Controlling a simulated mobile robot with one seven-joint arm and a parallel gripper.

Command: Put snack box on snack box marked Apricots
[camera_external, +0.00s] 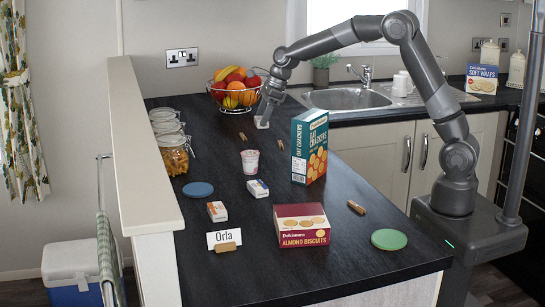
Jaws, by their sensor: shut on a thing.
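My gripper (265,115) is over the far part of the dark worktop, right of the fruit bowl, shut on a small whitish thing (261,123), apparently a snack box; the fingers partly hide it. Whether it touches the worktop is unclear. Two small snack boxes lie nearer the camera: a white one with orange-brown (217,212) at the left, and a white one with blue (258,189) behind and right of it. Their print is too small to read, so I cannot tell which is marked Apricots. Both stand apart from my gripper.
A tall oat crackers box (310,147), a yogurt pot (250,162) and an almond biscuits box (302,227) stand on the worktop. A blue disc (198,189), a green disc (389,239), an Orla card (224,239), glass jars (174,152) and a fruit bowl (234,108) surround them.

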